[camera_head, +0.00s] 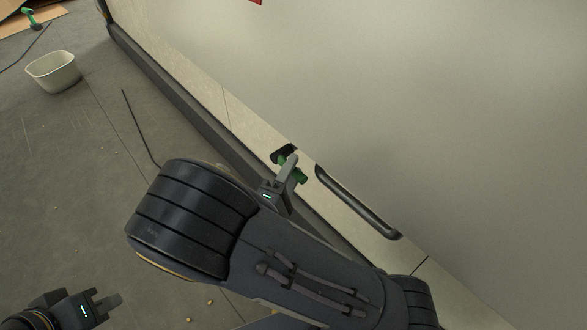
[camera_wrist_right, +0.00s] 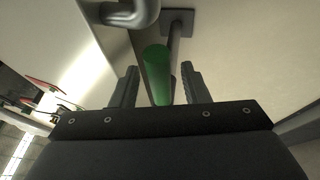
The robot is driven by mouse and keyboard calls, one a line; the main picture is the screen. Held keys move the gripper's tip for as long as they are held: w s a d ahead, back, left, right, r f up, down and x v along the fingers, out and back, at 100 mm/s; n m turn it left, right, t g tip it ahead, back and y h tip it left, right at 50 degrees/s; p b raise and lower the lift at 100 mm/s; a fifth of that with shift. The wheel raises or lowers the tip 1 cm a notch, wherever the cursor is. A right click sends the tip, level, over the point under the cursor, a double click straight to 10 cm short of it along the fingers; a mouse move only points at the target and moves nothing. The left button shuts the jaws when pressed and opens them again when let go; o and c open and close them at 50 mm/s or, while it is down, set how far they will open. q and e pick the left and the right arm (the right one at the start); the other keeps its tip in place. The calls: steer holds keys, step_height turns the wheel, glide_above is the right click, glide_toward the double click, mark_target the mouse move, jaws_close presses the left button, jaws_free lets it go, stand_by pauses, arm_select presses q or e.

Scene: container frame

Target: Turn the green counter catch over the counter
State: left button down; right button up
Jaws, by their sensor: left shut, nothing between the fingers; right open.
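The green counter catch (camera_head: 302,177) is on the light counter front, just left of a dark bar handle, partly hidden behind my right gripper (camera_head: 288,172). In the right wrist view the catch's green grip (camera_wrist_right: 157,74) stands between the two open fingers of my right gripper (camera_wrist_right: 157,86), with a dark stem and square mounting plate (camera_wrist_right: 178,20) behind it. I cannot tell whether a finger touches it. My left gripper (camera_head: 108,302) is shut and empty, low at the left over the floor, far from the catch.
A dark bar handle (camera_head: 355,203) runs along the counter front right of the catch. A pale bin (camera_head: 54,72) stands on the grey floor at upper left. A thin dark rod or cable (camera_head: 140,128) lies near the counter base. The floor between is mostly clear.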

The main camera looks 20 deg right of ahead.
steer(key=shift+w+d, duration=0.25)
steer(key=shift+d, duration=0.05)
jaws_close()
steer(key=shift+r, duration=0.1)
step_height(320, 180, up, 2)
steer(key=n+p, duration=0.2)
steer(key=p, duration=0.1)
steer(key=n+y+p, duration=0.1)
steer(key=n+p, duration=0.1)
steer(key=p, duration=0.1)
steer(key=shift+w+r+g+y, duration=0.15)
steer(key=shift+g+y, duration=0.15)
steer(key=shift+w+a+r+n+g+y+p, duration=0.1)
steer(key=shift+w+r+n+g+y+p, duration=0.1)
steer(key=shift+n+p, duration=0.6)
steer(key=shift+w+a+r+n+g+y+p, duration=0.1)
steer(key=shift+r+n+g+y+p, duration=0.1)
steer(key=shift+n+p, duration=0.55)
steer(key=shift+f, duration=0.1)
